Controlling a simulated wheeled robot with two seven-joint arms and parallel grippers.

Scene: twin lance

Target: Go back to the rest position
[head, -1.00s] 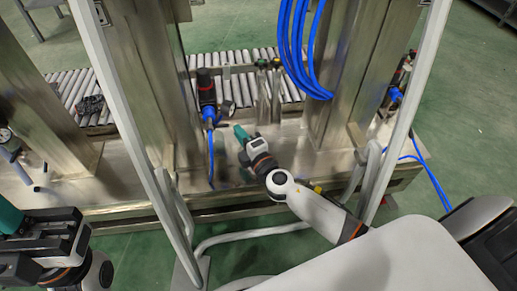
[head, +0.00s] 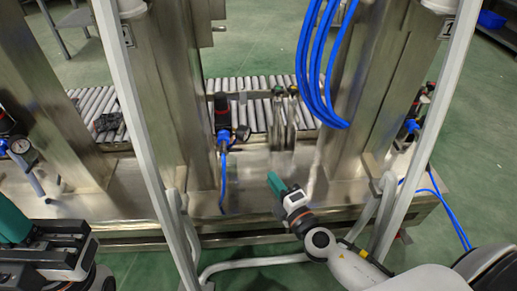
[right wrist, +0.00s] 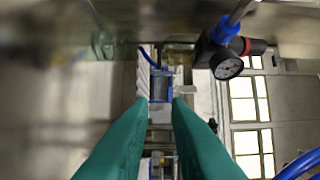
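My right gripper (head: 274,183) has teal fingers and is over the steel bench, in front of the two upright metal lances (head: 284,120). In the right wrist view its two teal fingers (right wrist: 156,108) stand apart, with nothing held between them. My left gripper (head: 14,222) is at the lower left edge of the head view. Only part of its teal fingers shows, so its opening cannot be told.
Steel columns (head: 178,110) and pale frame bars (head: 150,150) stand close around the right arm. A regulator with a gauge (head: 223,120) is left of the lances. A blue hose coil (head: 318,75) hangs at the upper right. A roller conveyor (head: 258,85) runs behind.

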